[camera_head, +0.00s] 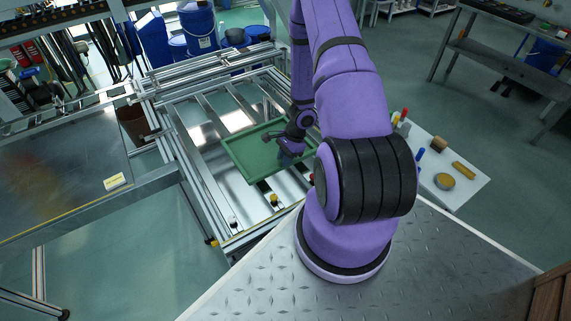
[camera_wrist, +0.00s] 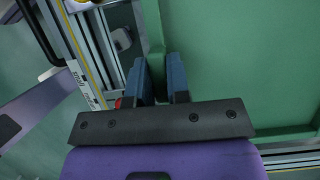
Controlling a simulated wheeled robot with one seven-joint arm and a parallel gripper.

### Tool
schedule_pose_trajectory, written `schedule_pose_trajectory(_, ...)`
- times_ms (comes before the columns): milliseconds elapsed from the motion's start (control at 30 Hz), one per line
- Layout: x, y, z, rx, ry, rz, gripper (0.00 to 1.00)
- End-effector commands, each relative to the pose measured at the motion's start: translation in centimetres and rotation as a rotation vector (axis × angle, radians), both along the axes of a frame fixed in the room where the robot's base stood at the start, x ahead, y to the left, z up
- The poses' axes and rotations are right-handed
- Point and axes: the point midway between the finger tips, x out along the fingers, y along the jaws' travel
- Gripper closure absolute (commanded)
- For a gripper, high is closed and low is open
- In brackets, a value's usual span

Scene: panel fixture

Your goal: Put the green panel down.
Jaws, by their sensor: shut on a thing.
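The green panel (camera_head: 250,152) is a flat tray-like sheet with a raised rim. In the head view it lies over the aluminium frame fixture (camera_head: 185,145), slightly askew to its bars. My gripper (camera_head: 288,157) is at the panel's right part, partly hidden by my arm. In the wrist view the two blue fingers (camera_wrist: 160,82) are shut on the rim of the green panel (camera_wrist: 240,60), one on each side of it. I cannot tell whether the panel touches the fixture beneath.
A metal-topped table (camera_head: 65,165) stands left of the fixture. A small white table (camera_head: 440,170) with several coloured parts is on the right, beyond my arm. Blue bins (camera_head: 198,25) stand behind the fixture. Small knobs (camera_head: 233,221) sit along the fixture's near rail.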

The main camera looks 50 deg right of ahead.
Motion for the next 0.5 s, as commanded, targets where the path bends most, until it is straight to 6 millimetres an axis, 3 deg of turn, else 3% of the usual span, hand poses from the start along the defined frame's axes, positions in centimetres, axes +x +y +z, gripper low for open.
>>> schedule_pose_trajectory(67, 0.2, -0.7, 0.0, -0.002, 0.001, 0.002, 1.00)
schedule_pose_trajectory(300, 0.1, -0.6, -3.1, 0.001, 0.001, -0.001, 1.00)
schedule_pose_trajectory(500, 0.1, -0.6, -3.6, -0.001, 0.000, 0.000, 1.00)
